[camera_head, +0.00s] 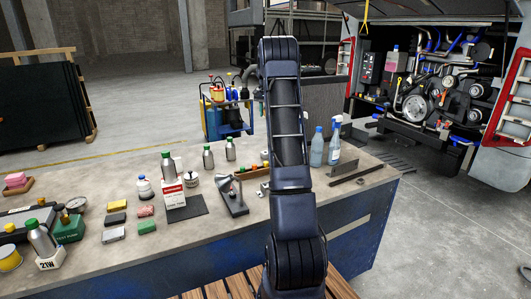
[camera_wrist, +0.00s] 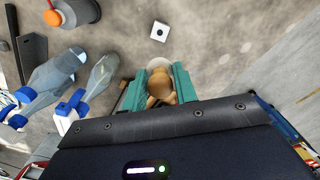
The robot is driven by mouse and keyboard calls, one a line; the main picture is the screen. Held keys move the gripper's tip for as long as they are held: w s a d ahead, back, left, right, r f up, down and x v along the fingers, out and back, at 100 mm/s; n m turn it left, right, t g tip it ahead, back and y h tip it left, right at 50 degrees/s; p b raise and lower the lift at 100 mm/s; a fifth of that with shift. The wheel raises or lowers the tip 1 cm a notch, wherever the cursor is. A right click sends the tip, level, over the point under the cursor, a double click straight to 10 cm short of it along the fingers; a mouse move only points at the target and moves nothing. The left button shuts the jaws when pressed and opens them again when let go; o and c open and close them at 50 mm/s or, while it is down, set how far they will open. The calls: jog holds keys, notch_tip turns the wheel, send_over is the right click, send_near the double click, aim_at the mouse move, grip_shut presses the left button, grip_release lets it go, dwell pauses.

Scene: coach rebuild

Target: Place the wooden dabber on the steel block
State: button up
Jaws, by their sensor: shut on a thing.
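The wooden dabber (camera_wrist: 160,86) shows in the wrist view as a rounded tan wooden body with a pale round end. My gripper (camera_wrist: 160,82) has its two green fingers shut on it, one on each side, above the grey bench top. A small pale square block (camera_wrist: 159,31) with a dark round spot lies on the bench beyond the fingertips; I cannot tell if it is the steel block. In the head view a grey metallic block (camera_head: 113,234) lies on the bench at left. There my arm hides the gripper and dabber.
Clear blue-capped bottles (camera_wrist: 60,75) lie left of my gripper in the wrist view; they stand on the bench (camera_head: 316,147) in the head view. A dark bar (camera_head: 356,171) lies right of them. An orange-capped container (camera_wrist: 70,14) is at top left. Bench right of the dabber is clear.

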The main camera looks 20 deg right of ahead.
notch_tip(320, 180, down, 20)
jog(key=shift+r, duration=0.15)
dwell(0.5)
jog(key=o, duration=1)
jog(key=shift+c, duration=0.2)
